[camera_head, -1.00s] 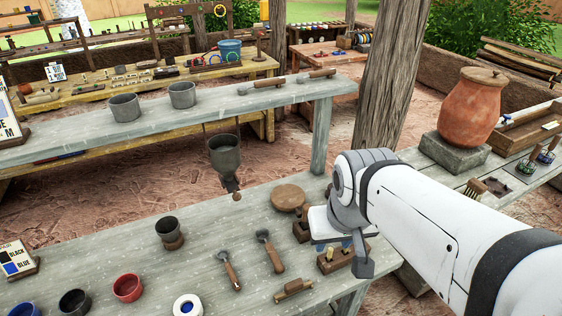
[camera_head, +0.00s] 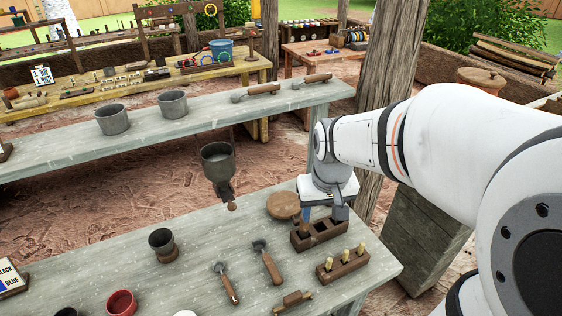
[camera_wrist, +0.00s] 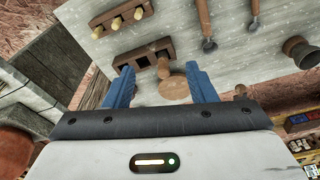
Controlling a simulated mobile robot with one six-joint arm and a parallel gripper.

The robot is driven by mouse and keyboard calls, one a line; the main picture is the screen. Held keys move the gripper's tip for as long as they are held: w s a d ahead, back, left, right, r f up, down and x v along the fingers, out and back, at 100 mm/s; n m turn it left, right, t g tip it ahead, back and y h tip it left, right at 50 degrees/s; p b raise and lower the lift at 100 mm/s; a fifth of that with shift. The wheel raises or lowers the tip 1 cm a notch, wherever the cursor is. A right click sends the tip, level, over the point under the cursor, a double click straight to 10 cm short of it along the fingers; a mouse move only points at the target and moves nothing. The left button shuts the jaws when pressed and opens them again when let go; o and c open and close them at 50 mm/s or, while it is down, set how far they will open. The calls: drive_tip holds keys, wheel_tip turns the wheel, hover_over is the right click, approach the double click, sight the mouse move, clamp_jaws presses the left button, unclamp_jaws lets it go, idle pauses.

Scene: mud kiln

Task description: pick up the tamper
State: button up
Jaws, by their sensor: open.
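The likely tamper is a round wooden disc (camera_head: 283,205) on a short handle. It seems to stand handle-down in the end hole of a dark wooden rack (camera_head: 326,231), disc uppermost. My gripper (camera_head: 322,212) is above the rack, to the right of the disc. In the wrist view my gripper (camera_wrist: 163,72) has its blue fingers spread, with nothing held. The disc (camera_wrist: 173,88) and handle (camera_wrist: 162,68) show between them in the picture; the gap in depth is hard to tell. The rack's other holes look empty.
A block with several pale pegs (camera_head: 342,264) stands in front of the rack. Two wooden-handled tools (camera_head: 267,262) lie left of it, and a small brush-like piece (camera_head: 292,300) lies near the front. A dark cup (camera_head: 161,240) stands further left.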

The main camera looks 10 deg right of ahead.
drive_tip(key=g+p, duration=0.2)
hover_over(304, 229)
wheel_tip(304, 229, down, 10)
drive_tip(key=shift+w+d, duration=0.15)
drive_tip(key=shift+w+f, duration=0.25)
drive_tip(key=shift+f, duration=0.45)
drive_tip(key=shift+w+f+p, duration=0.15)
drive_tip(key=shift+f+p, duration=0.25)
drive_tip(key=shift+f, duration=1.4)
drive_tip(key=shift+w+f+p, duration=0.15)
drive_tip(key=shift+f+p, duration=0.2)
drive_tip(key=shift+f, duration=1.45)
drive_tip(key=c, duration=1.1)
